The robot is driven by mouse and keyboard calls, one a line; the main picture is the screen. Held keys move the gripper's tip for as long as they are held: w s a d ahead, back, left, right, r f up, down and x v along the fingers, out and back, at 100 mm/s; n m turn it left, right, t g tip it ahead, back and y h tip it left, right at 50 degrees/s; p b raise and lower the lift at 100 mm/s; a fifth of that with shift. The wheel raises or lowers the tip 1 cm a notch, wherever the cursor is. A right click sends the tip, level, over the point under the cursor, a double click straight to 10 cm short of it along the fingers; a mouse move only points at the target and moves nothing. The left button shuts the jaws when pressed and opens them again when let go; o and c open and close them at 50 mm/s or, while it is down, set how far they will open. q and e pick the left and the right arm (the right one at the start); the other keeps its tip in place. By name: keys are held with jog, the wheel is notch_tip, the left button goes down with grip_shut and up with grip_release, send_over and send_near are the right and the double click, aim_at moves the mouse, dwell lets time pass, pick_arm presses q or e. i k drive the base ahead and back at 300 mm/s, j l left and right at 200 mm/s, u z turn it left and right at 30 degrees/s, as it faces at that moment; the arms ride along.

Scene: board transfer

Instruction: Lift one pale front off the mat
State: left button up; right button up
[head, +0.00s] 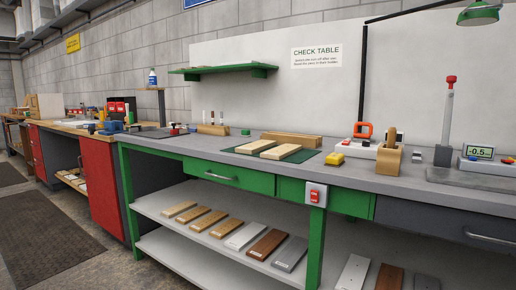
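A dark green mat (308,157) lies on the grey top of the check table. Two pale wooden fronts rest flat on it, a left one (256,146) and a right one (282,151). They lie side by side with a narrow gap, and their near ends point towards the table's front edge. Neither of my grippers is in the head view, and nothing touches the fronts.
A wooden bar (291,138) stands behind the mat. A green shelf (223,71) overhangs behind. Several boards lie on the lower shelf (160,198).

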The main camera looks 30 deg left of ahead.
aim_at(250, 148)
jog(key=i+j, duration=0.15)
jog(key=j, duration=0.2)
jog(key=i+j+u, duration=0.1)
jog(key=j, duration=0.3)
jog(key=i+j, duration=0.2)
jog(key=j, duration=0.15)
jog(key=i+j, duration=0.15)
jog(key=j, duration=0.2)
jog(key=i+j+u, duration=0.1)
jog(key=j, duration=0.25)
jog(key=i+j, duration=0.25)
jog(key=j+u, duration=0.05)
jog(key=j, duration=0.1)
